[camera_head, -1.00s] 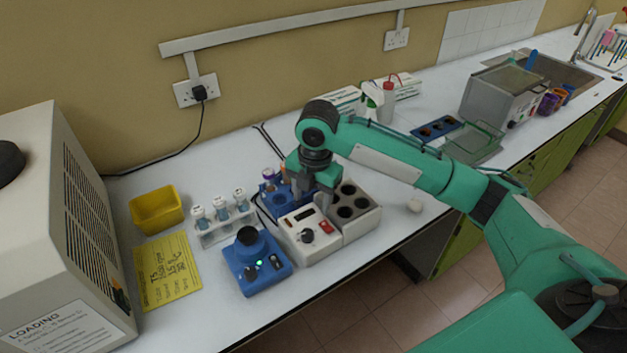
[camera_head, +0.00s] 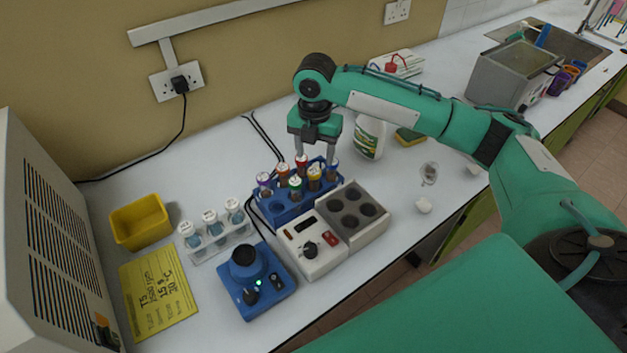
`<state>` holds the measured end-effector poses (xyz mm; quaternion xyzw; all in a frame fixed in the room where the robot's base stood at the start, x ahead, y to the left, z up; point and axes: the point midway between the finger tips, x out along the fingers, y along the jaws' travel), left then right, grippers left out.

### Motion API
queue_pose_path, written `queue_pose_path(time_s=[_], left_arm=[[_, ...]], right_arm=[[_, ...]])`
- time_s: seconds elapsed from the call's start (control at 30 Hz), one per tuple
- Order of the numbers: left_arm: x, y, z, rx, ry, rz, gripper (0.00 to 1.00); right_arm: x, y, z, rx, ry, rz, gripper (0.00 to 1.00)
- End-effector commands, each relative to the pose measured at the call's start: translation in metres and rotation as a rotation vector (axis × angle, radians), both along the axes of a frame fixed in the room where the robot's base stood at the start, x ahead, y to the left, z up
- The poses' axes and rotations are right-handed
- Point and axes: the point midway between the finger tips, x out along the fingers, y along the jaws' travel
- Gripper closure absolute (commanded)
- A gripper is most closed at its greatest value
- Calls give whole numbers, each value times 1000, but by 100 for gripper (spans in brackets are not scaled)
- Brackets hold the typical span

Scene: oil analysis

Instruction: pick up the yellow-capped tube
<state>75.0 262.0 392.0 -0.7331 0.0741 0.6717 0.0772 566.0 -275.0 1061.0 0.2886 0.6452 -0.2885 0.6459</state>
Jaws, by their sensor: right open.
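The yellow-capped tube (camera_head: 314,174) stands upright in the blue rack (camera_head: 283,215), among several tubes with purple, red, green and blue caps. My right gripper (camera_head: 317,152) points down over the back right part of the rack, with its fingers apart. The fingers are above and behind the yellow cap in the picture, and nothing shows between them. The lower part of the tube is hidden by the rack and its neighbours. My left gripper is not in view.
A white block heater (camera_head: 318,255) with empty wells stands in front of the rack. A blue mixer (camera_head: 255,285), a clear rack of white-capped tubes (camera_head: 218,240) and a yellow bin (camera_head: 140,222) are left. A white bottle (camera_head: 369,138) stands behind my right arm.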

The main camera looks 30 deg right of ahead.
Motion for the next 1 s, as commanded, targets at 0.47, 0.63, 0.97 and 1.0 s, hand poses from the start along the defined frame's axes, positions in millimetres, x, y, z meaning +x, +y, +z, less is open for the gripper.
queue_pose_path(time_s=[0.47,0.63,0.97,1.0], left_arm=[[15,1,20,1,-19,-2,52],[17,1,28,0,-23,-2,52],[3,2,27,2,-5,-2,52],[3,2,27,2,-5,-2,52]], right_arm=[[-1,0,-52,-1,3,-1,44],[-1,0,-78,-1,1,-2,44],[-1,1,-88,-1,-2,0,44],[-1,1,-88,-1,-2,0,52]])
